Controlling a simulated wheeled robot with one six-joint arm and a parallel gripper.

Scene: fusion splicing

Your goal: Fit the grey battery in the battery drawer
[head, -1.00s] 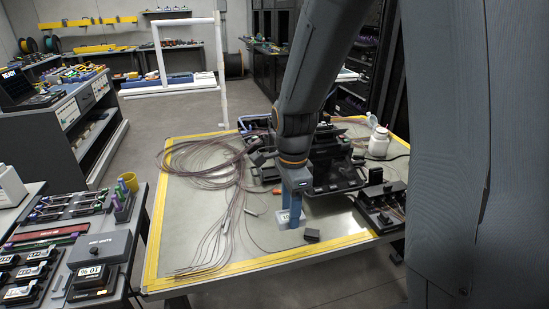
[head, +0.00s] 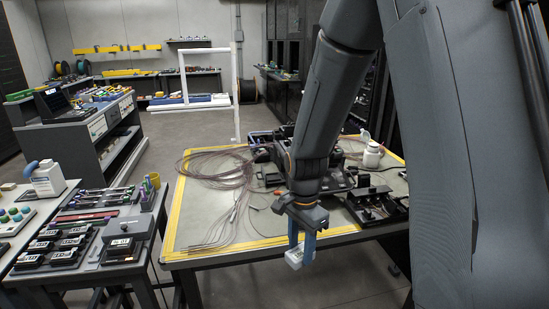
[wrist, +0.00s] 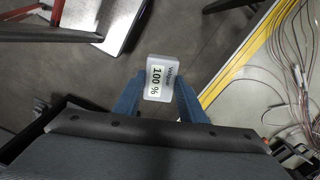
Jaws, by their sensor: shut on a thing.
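The grey battery (head: 294,259) is a small light block held between the blue fingers of my gripper (head: 301,250). In the head view it hangs near the front edge of the worktable, clear of the tabletop. In the wrist view the battery (wrist: 158,78) shows a label reading "100 %", with a finger on either side and floor behind it. A dark device (head: 342,178) stands on the worktable behind my arm, which partly hides it. I cannot make out the battery drawer.
The yellow-edged worktable (head: 215,225) carries coiled fibres (head: 215,165), a black tray (head: 378,205) and a white bottle (head: 372,155). A side bench at left holds several black labelled units (head: 65,256) and a grey box (head: 125,228). Open floor lies between bench and worktable.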

